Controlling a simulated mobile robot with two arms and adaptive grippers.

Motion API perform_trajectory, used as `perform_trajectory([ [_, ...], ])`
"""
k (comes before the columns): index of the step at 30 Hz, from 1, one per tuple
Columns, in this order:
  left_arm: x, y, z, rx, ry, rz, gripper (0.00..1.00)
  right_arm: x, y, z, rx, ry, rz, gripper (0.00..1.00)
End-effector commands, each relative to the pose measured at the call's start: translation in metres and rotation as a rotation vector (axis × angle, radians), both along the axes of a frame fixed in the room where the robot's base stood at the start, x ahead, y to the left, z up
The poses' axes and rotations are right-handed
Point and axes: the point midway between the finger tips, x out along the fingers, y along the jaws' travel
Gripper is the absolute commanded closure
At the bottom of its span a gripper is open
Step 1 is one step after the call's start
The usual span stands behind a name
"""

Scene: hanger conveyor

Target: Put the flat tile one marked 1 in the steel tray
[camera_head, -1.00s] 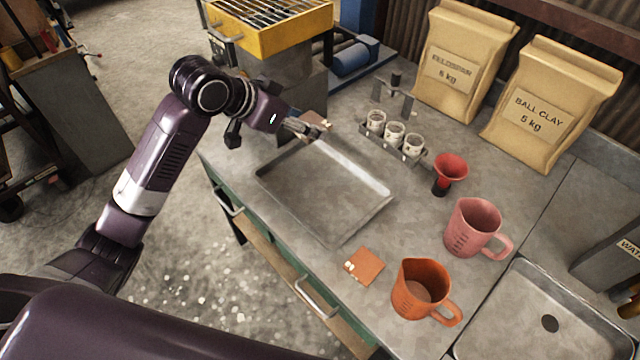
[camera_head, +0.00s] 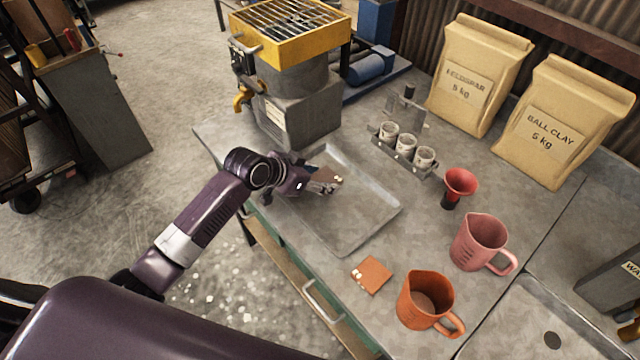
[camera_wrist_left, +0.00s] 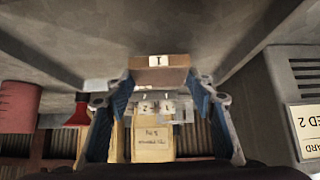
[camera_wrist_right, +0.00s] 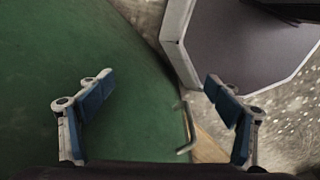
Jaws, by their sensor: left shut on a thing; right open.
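The flat tile marked 1 is brown; its label shows in the left wrist view (camera_wrist_left: 160,62), and in the head view the tile (camera_head: 329,175) shows partly behind my fingers. My left gripper (camera_head: 327,187) is shut on it, over the far left part of the steel tray. The left wrist view shows the tile between the fingertips (camera_wrist_left: 160,82). The steel tray (camera_head: 352,225) is shallow and empty on the bench. I cannot tell how high the tile is above its floor. My right gripper (camera_wrist_right: 160,88) is open and empty, facing a green surface.
Another orange-brown tile (camera_head: 372,275) lies right of the tray's near corner. An orange jug (camera_head: 425,300), a pink jug (camera_head: 478,243) and a red funnel (camera_head: 460,182) stand right. A rack of cups (camera_head: 405,148) stands behind the tray. A yellow-topped machine (camera_head: 290,90) stands far left.

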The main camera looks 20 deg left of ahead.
Motion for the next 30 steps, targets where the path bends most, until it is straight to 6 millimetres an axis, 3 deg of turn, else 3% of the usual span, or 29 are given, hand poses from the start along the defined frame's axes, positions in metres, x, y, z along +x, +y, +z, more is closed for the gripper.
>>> perform_trajectory([
  [6,0.0,0.0,-0.029,-0.001,0.003,0.001,0.77,0.001,0.003,0.004,0.003,-0.001,0.0,0.16],
  [18,0.0,0.0,-0.035,0.0,0.0,0.0,0.77,0.001,0.0,0.002,0.0,-0.001,0.002,0.16],
  [19,0.0,0.0,-0.035,0.001,0.001,0.0,0.48,0.001,0.0,0.002,0.0,-0.001,0.002,0.16],
  [21,0.0,0.0,-0.035,0.001,0.001,0.0,0.4,0.001,-0.002,0.003,-0.002,-0.001,0.003,0.16],
  [24,0.0,0.0,-0.034,0.001,0.001,0.0,0.32,0.001,-0.003,0.003,-0.003,-0.001,0.003,0.16],
  [30,0.0,0.0,-0.034,0.001,0.002,0.0,0.32,0.001,-0.004,0.003,-0.004,0.0,0.003,0.16],
])
